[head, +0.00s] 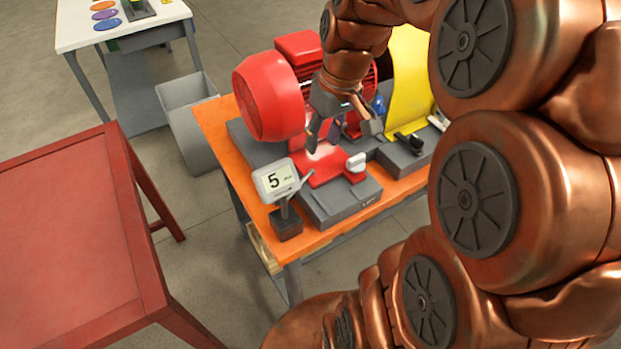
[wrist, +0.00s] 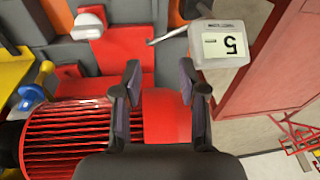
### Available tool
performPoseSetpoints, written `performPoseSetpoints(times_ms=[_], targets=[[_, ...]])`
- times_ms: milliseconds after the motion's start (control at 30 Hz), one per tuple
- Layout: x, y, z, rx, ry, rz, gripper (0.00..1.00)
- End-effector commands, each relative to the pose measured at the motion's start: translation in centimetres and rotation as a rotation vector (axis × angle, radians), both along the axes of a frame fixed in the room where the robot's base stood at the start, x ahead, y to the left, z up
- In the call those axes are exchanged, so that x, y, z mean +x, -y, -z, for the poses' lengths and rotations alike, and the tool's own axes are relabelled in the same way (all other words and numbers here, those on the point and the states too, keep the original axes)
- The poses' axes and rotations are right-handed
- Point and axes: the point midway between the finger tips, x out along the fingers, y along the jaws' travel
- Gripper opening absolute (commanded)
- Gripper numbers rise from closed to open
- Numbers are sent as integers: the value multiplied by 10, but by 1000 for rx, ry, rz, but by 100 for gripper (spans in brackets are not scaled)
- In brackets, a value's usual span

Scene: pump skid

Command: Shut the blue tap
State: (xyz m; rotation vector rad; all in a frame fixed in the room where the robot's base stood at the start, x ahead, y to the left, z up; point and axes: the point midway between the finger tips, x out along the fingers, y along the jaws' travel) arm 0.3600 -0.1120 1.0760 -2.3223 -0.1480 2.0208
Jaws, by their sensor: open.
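The blue tap (head: 378,104) shows only as a small blue patch behind my gripper in the head view, partly hidden by it. In the wrist view a blue handle (wrist: 32,97) lies at the left, beside the finned red motor. I cannot tell how far it is turned. My gripper (head: 341,132) is open and empty above the red part of the skid. In the wrist view its two fingers (wrist: 160,78) are spread over red surfaces, with the blue handle well to their left and not touched.
The red motor (head: 266,98) and yellow guard (head: 408,70) rise behind. A white knob (head: 356,162), a black knob (head: 408,142) and a display reading 5 (head: 274,180) stand near the front. A red table (head: 70,230) is at left; a grey bin (head: 188,115) stands behind.

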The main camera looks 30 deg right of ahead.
Motion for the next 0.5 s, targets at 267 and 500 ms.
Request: performPoseSetpoints(times_ms=[267,500], targets=[[-26,-36,9,-6,-61,-10,42],[-50,-59,17,-14,-110,-9,42]])
